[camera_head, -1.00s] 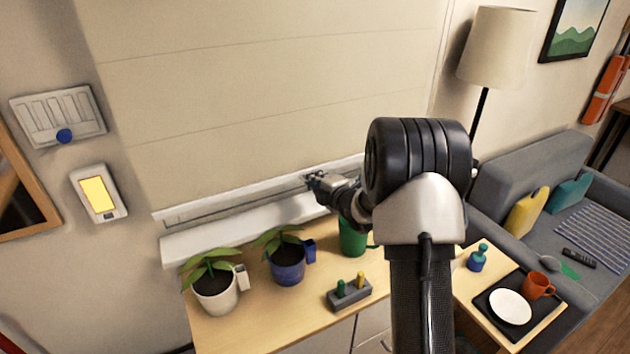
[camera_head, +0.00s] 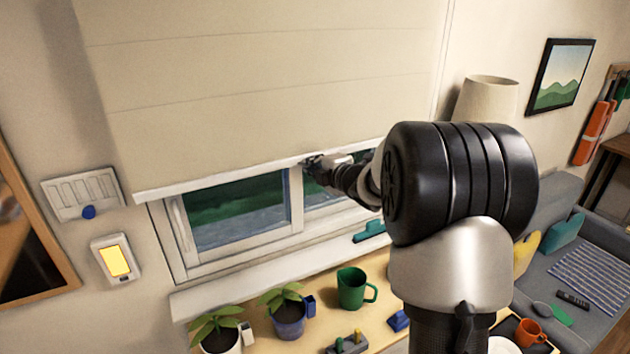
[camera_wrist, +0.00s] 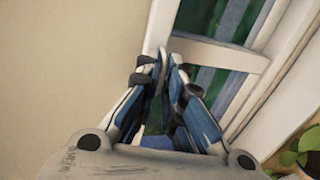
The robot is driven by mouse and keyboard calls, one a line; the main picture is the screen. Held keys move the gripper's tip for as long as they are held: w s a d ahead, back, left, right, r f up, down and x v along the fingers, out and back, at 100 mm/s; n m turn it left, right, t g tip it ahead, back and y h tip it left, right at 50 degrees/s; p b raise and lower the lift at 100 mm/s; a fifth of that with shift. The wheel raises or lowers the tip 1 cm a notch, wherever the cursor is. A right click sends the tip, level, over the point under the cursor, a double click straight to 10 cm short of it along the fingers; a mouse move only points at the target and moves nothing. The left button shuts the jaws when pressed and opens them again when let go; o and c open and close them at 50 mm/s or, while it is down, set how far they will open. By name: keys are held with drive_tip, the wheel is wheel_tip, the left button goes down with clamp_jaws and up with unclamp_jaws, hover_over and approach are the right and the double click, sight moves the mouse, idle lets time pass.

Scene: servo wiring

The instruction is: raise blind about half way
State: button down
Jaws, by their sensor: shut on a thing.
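The beige blind (camera_head: 270,70) hangs over the window, its white bottom bar (camera_head: 220,177) a little above the lower part of the window. Below the bar, the lower window panes (camera_head: 240,211) and white frame show. My gripper (camera_head: 312,165) is at the bar, right of its middle, and shut on it. In the wrist view the blind (camera_wrist: 70,60) fills the left side, and my gripper (camera_wrist: 167,62) has its fingertips close together at the white bar (camera_wrist: 160,30). My arm hides the bar's right end in the head view.
Below the window, a white sill (camera_head: 250,280) and wooden counter hold two potted plants (camera_head: 288,315), a green jug (camera_head: 352,288) and a grey block with pegs (camera_head: 347,345). A lamp (camera_head: 487,98) and grey sofa (camera_head: 590,240) stand at right. A slider panel (camera_head: 82,195) is on the left wall.

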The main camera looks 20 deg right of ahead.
drive_tip(key=p, duration=1)
approach(307, 106)
drive_tip(key=x, duration=0.5)
drive_tip(key=shift+w+a, duration=0.1)
drive_tip(key=shift+a, duration=0.05)
drive_tip(key=c, duration=1.8)
unclamp_jaws()
drive_tip(key=v, duration=1.2)
